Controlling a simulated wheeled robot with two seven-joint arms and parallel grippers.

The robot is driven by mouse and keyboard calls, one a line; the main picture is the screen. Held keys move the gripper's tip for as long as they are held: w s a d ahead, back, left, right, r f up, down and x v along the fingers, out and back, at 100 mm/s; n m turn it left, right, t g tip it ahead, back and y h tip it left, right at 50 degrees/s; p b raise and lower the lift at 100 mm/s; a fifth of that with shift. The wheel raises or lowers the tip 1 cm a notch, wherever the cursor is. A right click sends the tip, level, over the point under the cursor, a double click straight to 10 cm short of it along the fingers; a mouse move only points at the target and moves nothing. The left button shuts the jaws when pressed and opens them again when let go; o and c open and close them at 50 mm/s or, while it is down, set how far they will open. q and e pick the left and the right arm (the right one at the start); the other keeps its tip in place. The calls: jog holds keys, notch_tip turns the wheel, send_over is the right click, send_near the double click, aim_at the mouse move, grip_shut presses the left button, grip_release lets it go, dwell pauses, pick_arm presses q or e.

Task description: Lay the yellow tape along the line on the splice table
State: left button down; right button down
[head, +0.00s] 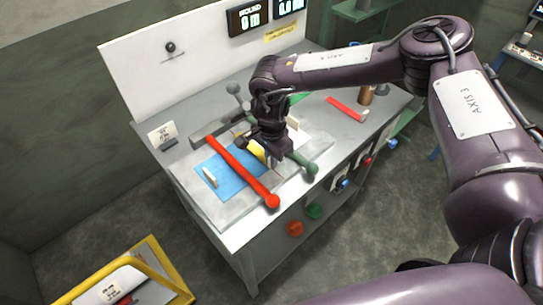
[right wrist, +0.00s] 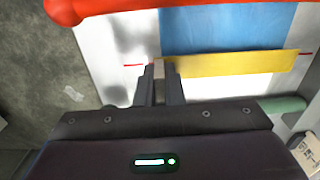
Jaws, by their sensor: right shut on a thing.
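The yellow tape (head: 257,151) is a flat strip near the middle of the splice table (head: 236,214). My right gripper (head: 271,160) is over the table and shut on one end of the tape. In the right wrist view the tape (right wrist: 230,63) runs to the right from my fingertips (right wrist: 160,70), across the edge of the blue sheet (right wrist: 210,28). Short bits of a red line (right wrist: 133,65) show beyond both ends of the tape, roughly in line with it. I cannot tell whether the tape touches the surface. My left gripper is not in view.
A green-ended bar (head: 304,163) lies on the other side. A small white piece (head: 210,177) is on the sheet. A white backboard (head: 190,75) stands behind.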

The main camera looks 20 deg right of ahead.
jog(key=shift+f+b, duration=0.45)
jog(key=shift+f, duration=0.1)
dwell(0.4)
jog(key=c, duration=1.5)
grip_release()
jog(key=shift+o, duration=0.2)
jog(key=shift+r, duration=0.1)
jog(key=shift+r, duration=0.35)
notch_tip(320, 180, up, 7)
jog(key=shift+f+b, duration=0.1)
jog(key=shift+b, duration=1)
